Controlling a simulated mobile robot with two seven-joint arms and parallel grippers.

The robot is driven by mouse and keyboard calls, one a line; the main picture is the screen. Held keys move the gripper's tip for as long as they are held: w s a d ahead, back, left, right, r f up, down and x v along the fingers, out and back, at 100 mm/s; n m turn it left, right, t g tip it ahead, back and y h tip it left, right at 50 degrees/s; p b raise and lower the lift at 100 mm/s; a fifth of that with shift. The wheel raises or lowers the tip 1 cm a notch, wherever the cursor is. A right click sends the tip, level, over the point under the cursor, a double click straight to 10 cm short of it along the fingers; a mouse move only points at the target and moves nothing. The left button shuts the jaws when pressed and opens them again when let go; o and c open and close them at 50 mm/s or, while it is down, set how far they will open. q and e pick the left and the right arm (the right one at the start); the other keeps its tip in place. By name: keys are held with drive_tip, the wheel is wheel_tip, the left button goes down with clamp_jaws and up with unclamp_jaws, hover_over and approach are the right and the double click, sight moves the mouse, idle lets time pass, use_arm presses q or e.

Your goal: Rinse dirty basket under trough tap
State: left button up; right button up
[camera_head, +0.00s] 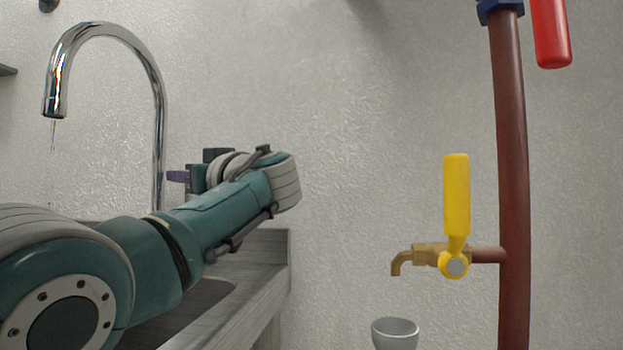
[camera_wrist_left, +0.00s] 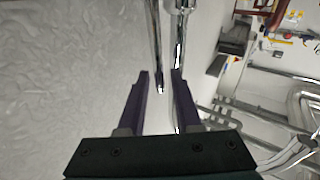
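The chrome gooseneck tap (camera_head: 158,100) stands at the left in the head view, with a thin trickle under its spout. The grey trough (camera_head: 262,275) lies below it, partly hidden by my left arm. My left gripper (camera_head: 177,177) is mostly hidden behind its own wrist, close to the tap's upright pipe. In the left wrist view its purple fingers (camera_wrist_left: 159,85) are apart, with chrome pipes (camera_wrist_left: 181,50) ahead of and between them; contact cannot be told. No basket can be made out. My right gripper is not in view.
A brass tap (camera_head: 425,254) with an upright yellow handle (camera_head: 456,195) juts from a red-brown pipe (camera_head: 513,170) at the right. A grey cup-like vessel (camera_head: 395,335) stands below it. A red handle (camera_head: 550,35) is at the upper right. Bare wall lies between.

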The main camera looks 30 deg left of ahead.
use_arm(q)
drive_tip(key=shift+o, duration=0.5)
drive_tip(key=shift+d, duration=0.1)
drive_tip(key=v, duration=0.9)
drive_tip(key=shift+d+p, duration=0.3)
drive_tip(key=shift+d, duration=0.1)
drive_tip(key=shift+s, duration=0.15)
